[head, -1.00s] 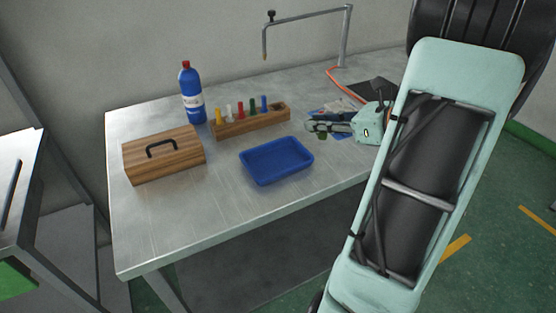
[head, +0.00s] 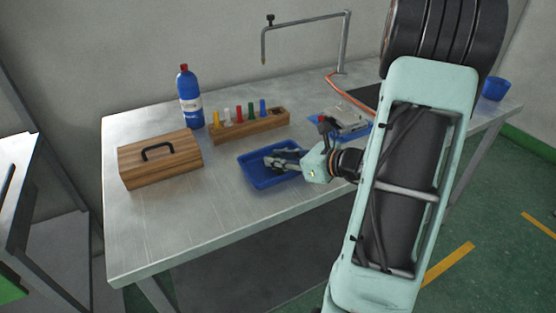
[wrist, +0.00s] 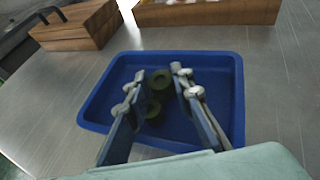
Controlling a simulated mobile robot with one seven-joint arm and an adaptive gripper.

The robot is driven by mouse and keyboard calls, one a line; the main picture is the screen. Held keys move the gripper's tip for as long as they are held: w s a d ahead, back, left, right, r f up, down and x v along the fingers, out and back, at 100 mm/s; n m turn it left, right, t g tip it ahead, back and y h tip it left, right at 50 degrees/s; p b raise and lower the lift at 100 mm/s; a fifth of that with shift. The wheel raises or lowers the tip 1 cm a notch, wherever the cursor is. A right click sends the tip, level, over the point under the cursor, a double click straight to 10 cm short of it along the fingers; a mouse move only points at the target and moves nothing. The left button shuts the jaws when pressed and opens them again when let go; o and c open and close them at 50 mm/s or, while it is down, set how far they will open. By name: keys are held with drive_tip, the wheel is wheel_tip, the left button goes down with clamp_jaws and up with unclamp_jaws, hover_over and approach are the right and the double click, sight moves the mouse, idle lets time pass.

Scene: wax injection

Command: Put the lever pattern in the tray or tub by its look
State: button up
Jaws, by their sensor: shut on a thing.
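The dark green lever pattern (wrist: 159,80) shows two ring-shaped ends between my gripper's fingers in the wrist view. My gripper (head: 277,161) is shut on it, over the blue tray (head: 250,180) at the middle front of the table. In the wrist view the fingers (wrist: 157,80) are inside the outline of the tray (wrist: 94,105). I cannot tell whether the pattern touches the tray floor. In the head view the pattern is hidden by the fingers. A blue tub (head: 496,89) stands at the table's far right.
A wooden box (head: 160,160) with a black handle, a blue bottle (head: 190,100) and a wooden rack (head: 250,125) of coloured pegs stand left of and behind the tray. A second blue tray (head: 358,132) with a grey metal thing lies behind my wrist. The table's left front is clear.

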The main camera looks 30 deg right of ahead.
drive_tip(key=shift+f, duration=0.2)
drive_tip(key=o, duration=1)
drive_tip(key=shift+r, duration=0.1)
drive_tip(key=shift+c, duration=0.2)
drive_tip(key=shift+r, duration=0.1)
drive_tip(key=shift+s+d+r, duration=0.15)
drive_tip(key=shift+r, duration=0.05)
drive_tip(key=p+v, duration=0.1)
drive_tip(key=v, duration=1)
drive_tip(key=shift+s+d, duration=0.1)
drive_tip(key=shift+s, duration=0.2)
